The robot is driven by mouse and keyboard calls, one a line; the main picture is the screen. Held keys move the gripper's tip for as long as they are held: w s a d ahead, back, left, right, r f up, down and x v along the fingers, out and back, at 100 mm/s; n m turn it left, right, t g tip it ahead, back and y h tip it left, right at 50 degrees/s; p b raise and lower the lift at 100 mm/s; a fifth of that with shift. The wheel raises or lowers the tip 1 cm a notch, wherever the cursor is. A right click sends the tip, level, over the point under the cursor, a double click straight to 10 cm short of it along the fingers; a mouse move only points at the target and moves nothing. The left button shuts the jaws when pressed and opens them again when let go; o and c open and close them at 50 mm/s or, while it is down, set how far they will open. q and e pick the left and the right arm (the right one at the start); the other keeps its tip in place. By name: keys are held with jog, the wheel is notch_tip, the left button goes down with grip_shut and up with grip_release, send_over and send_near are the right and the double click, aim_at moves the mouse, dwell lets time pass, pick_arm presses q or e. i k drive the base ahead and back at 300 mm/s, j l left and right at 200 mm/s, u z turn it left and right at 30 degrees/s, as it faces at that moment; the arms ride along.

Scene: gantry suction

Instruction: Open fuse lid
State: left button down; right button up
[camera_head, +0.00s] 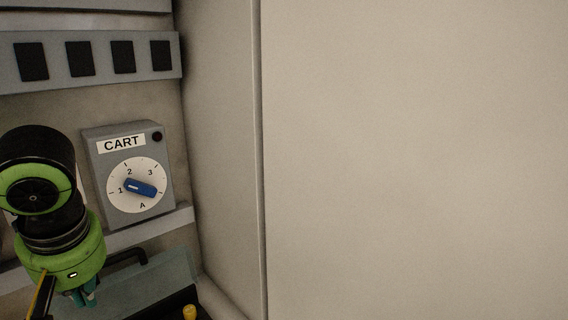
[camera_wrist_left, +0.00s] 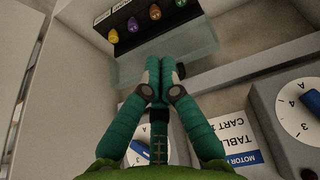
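The fuse lid is a see-through, pale teal panel (camera_head: 165,272) at the lower left of the head view, with a black bar handle (camera_head: 128,256). In the left wrist view the lid (camera_wrist_left: 202,40) lies beyond the fingertips, and a bit of the dark handle (camera_wrist_left: 181,71) shows just right of them. My left gripper (camera_head: 86,298) is at the lower left, close to the lid. Its teal fingers (camera_wrist_left: 160,66) are together with nothing seen between them. I cannot tell whether they touch the lid or handle. My right gripper is not in view.
Colored fuses, such as a yellow one (camera_wrist_left: 133,24), sit in a black strip (camera_wrist_left: 125,42) by the lid. A grey CART box with a blue dial (camera_head: 140,187) is above the lid. A large beige wall (camera_head: 420,160) fills the right.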

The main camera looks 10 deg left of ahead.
aim_at(142, 257)
jog(key=k+l, duration=0.75)
jog(key=l, duration=0.3)
